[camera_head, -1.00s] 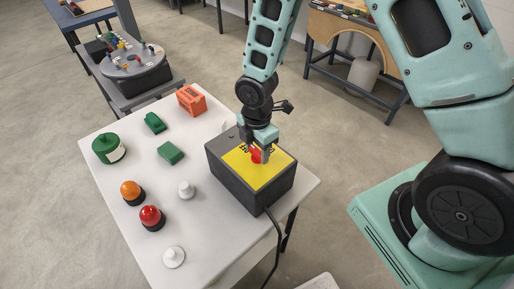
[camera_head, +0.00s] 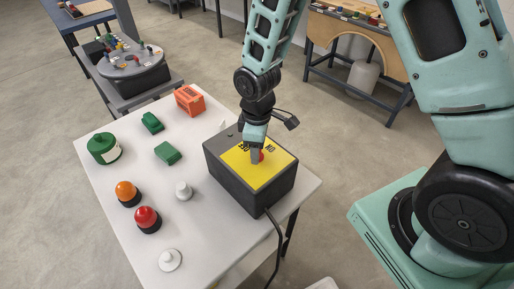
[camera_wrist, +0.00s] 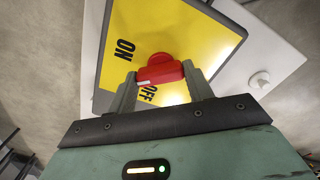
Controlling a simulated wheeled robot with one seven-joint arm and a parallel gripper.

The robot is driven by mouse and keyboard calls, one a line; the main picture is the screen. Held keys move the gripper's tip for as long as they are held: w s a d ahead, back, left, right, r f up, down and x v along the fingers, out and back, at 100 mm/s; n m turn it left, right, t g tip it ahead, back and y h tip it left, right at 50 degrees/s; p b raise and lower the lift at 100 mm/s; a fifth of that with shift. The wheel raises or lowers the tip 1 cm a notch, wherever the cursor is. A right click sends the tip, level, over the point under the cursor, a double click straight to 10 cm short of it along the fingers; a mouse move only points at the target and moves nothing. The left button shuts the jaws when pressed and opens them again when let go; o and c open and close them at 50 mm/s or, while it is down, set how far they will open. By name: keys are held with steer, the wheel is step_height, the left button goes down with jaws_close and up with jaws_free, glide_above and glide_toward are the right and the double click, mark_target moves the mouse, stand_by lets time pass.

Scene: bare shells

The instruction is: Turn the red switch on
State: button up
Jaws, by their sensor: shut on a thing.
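The red switch (camera_wrist: 160,69) is a knob on the yellow top plate (camera_head: 270,174) of a dark grey box (camera_head: 235,178). The plate also shows in the wrist view (camera_wrist: 185,30), with a black ON label (camera_wrist: 124,49) and an OFF label (camera_wrist: 148,92). My gripper (camera_wrist: 162,78) is shut on the red switch, one finger at each end. A small pale mark shows on the knob's lower left edge, between the two labels. In the head view my gripper (camera_head: 256,157) points down onto the box, hiding most of the knob.
On the white table (camera_head: 210,240) left of the box are a green round container (camera_head: 104,148), green blocks (camera_head: 168,153), an orange block (camera_head: 190,100), orange (camera_head: 127,192) and red (camera_head: 147,218) domed lamps and white knobs (camera_head: 170,260). A dark cable (camera_head: 278,240) hangs from the box.

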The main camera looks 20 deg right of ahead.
steer(key=m, duration=0.4)
steer(key=shift+b, duration=0.4)
steer(key=shift+m, duration=1.9)
steer(key=o, duration=1)
step_height(320, 180, up, 18)
steer(key=b, duration=0.2)
steer(key=shift+f+b, duration=0.25)
steer(key=shift+b, duration=0.05)
